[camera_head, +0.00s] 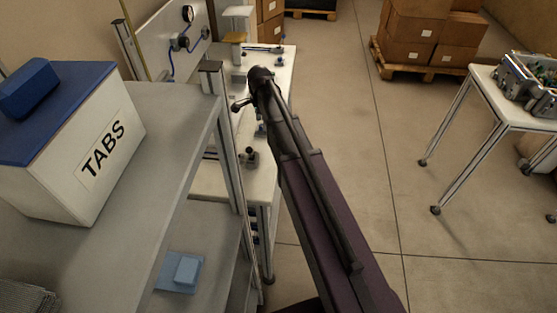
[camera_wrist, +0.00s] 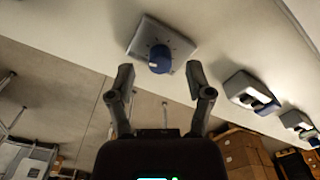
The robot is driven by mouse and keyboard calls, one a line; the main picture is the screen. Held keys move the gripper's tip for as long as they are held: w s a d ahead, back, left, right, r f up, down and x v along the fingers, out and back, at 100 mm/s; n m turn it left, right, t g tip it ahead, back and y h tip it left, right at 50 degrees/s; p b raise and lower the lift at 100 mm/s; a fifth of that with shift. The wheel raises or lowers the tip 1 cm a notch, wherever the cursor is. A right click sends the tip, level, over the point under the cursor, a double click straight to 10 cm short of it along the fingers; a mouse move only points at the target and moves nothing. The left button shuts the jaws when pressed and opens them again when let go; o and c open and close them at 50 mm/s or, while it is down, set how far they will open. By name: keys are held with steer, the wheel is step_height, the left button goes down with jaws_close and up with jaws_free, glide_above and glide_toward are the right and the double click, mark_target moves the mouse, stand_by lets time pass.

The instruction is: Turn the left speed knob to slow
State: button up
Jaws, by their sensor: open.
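In the wrist view, a blue round knob (camera_wrist: 160,58) sits on a grey square plate (camera_wrist: 181,46) with small marks around the knob. The plate is fixed to a pale surface. My gripper (camera_wrist: 159,80) is open, with its two fingertips apart on either side of the knob's line and nothing between them. The fingers look short of the knob; I see no contact. In the head view, my gripper (camera_head: 245,102) is over the white workbench (camera_head: 222,181), and my arm hides part of it. I cannot pick out the knob there, nor read its setting.
A grey shelf (camera_head: 160,220) with a white TABS box (camera_head: 70,160) stands at left, close to the bench. Two grey fixtures with blue parts (camera_wrist: 252,92) (camera_wrist: 297,121) lie right of the knob in the wrist view. The floor (camera_head: 345,120) right of the bench is clear.

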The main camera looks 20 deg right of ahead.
steer(key=shift+r+p, duration=6)
steer(key=shift+r, duration=0.3)
steer(key=s+f+n+b, duration=0.4)
steer(key=s+n, duration=0.4)
steer(key=s, duration=0.4)
steer(key=s+f+n+b, duration=0.4)
steer(key=s+n, duration=0.4)
steer(key=s, duration=0.4)
steer(key=shift+f, duration=0.2)
steer(key=shift+a, duration=0.15)
